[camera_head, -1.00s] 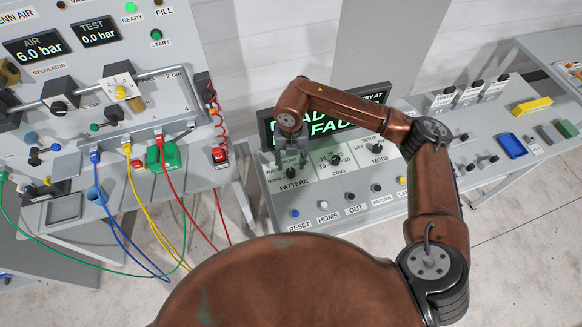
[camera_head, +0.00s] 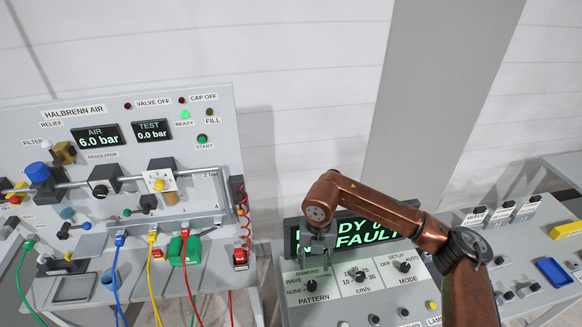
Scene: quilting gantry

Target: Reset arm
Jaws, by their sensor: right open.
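My right arm (camera_head: 385,210) comes in from the lower right and bends down over the control console. My right gripper (camera_head: 316,258) is open and empty, pointing down in front of the screen (camera_head: 370,230), above the PATTERN knob (camera_head: 311,285). It appears apart from the knob. The screen's green text includes "FAULT"; the arm and gripper hide part of it. The speed knob (camera_head: 360,275) and MODE knob (camera_head: 404,267) are to the right of the gripper. My left gripper is not in view.
The air panel (camera_head: 110,170) stands at the left, with blue, yellow, red and green hoses hanging from its front. A green block (camera_head: 184,250) is on its ledge. At the right are WAVE cards (camera_head: 475,217), a blue tray (camera_head: 552,271) and a yellow block (camera_head: 566,229).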

